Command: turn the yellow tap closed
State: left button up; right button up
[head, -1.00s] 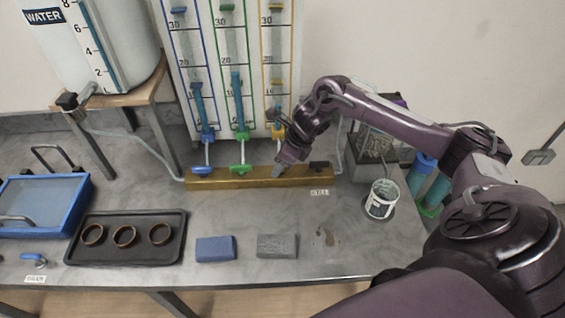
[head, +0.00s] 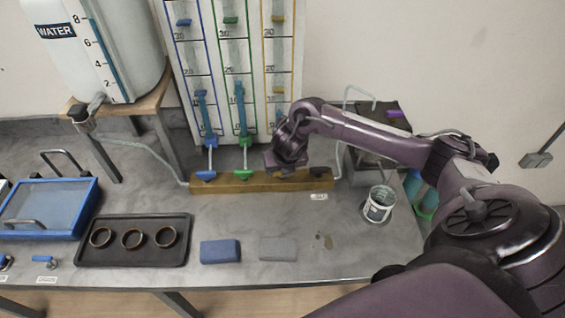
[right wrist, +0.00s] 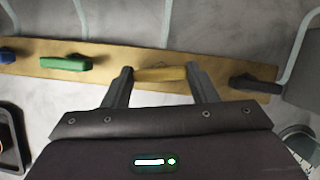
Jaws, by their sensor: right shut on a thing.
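The yellow tap (right wrist: 160,74) sits on the brass-coloured manifold bar (right wrist: 110,60) in the right wrist view, its handle lying along the bar. My right gripper (right wrist: 160,80) has one finger at each end of this handle and is shut on it. In the head view my right gripper (head: 287,168) is over the bar (head: 230,185) and hides the yellow tap. The green tap (head: 243,173) and blue tap (head: 206,175) are to its left on the bar. My left gripper is not in view.
A black tap (right wrist: 255,84) is close to the right of my gripper. Gauge tubes (head: 240,70) rise behind the bar.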

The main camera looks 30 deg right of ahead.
jog(key=shift+w+r+m+h+p, duration=0.15)
jog(key=shift+m+h+p, duration=0.25)
jog(key=shift+m+p, duration=0.6)
jog(key=shift+m, duration=0.3)
jog(key=o, duration=1)
jog(key=p+v, duration=0.1)
jog(key=v, duration=0.6)
jog(key=shift+a+r, duration=0.1)
jog(key=shift+r, duration=0.25)
jog(key=shift+f, duration=0.1)
